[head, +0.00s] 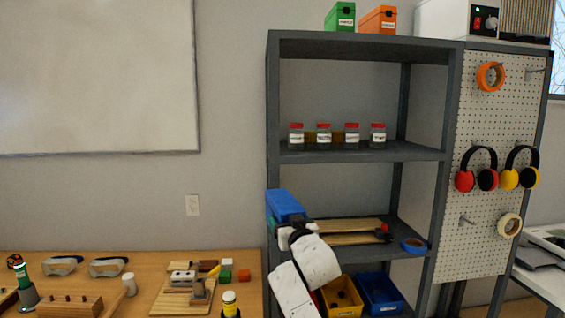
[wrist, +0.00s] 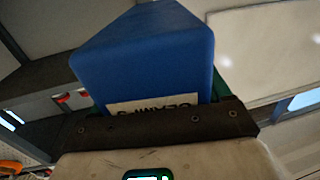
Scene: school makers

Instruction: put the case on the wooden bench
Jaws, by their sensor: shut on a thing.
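The case is a blue box (head: 286,203) with a white label that reads roughly "CLAMPS". In the head view it is at the left side of the grey shelving, above the level of the lower shelf. My gripper (head: 287,224) is shut on it and partly hidden behind my white arm. In the wrist view the case (wrist: 150,55) fills the upper middle, tilted, beyond the dark bar of my gripper (wrist: 160,123). The fingertips are hidden there. The wooden bench (head: 236,295) stands at the lower left, left of the case.
The bench bears goggles (head: 108,267), a wooden block with pegs (head: 70,306), a clamp-like tool on boards (head: 185,292) and small coloured blocks (head: 244,275). Bare wood shows along its back and right edge. The shelf unit (head: 273,120) stands close beside the case.

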